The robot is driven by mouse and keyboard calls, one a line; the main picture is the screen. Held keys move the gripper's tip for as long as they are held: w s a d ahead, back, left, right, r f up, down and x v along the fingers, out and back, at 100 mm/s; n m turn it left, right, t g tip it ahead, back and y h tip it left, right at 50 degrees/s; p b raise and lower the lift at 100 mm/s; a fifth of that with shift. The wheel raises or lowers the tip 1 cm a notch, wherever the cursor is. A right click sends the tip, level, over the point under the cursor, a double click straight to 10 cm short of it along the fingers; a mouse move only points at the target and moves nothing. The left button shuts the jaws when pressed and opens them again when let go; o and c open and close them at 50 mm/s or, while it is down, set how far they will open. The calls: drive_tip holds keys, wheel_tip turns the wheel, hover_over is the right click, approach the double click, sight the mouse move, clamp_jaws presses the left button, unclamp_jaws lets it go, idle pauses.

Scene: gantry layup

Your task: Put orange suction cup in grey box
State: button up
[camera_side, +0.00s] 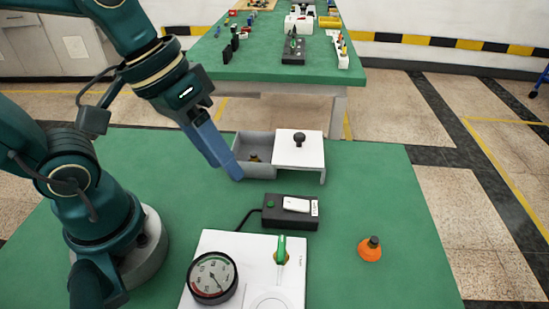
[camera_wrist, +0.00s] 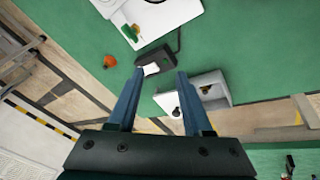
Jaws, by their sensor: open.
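The orange suction cup (camera_side: 370,249) with a dark top stands on the green table at the right front, apart from my gripper. It also shows in the wrist view (camera_wrist: 109,61), left of my fingers. The grey box (camera_side: 239,149) stands near the table's far edge. A white cover (camera_side: 312,153) with a black knob (camera_side: 299,138) lies over its right part; the left part is open, with a small dark and yellowish thing inside. My gripper (camera_side: 236,178) is above the table by the box's front left; it also shows in the wrist view (camera_wrist: 160,74), its blue fingers apart and empty.
A black device (camera_side: 290,212) with a white piece on top lies in front of the box. A white panel with a round gauge (camera_side: 212,277) and a green handle (camera_side: 281,250) is nearer. The table around the cup is clear. A second cluttered table (camera_side: 260,70) stands behind.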

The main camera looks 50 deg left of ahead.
drive_tip(key=a, duration=0.1)
drive_tip(key=a+t+y, duration=0.1)
drive_tip(key=a+m, duration=0.1)
drive_tip(key=shift+s+a+r+t+y, duration=0.1)
drive_tip(key=shift+s+r+t+y, duration=0.15)
drive_tip(key=shift+s+t+y, duration=0.05)
drive_tip(key=o, duration=0.4)
drive_tip(key=shift+a+y, duration=0.3)
drive_tip(key=shift+a, duration=0.25)
drive_tip(key=shift+o, duration=0.2)
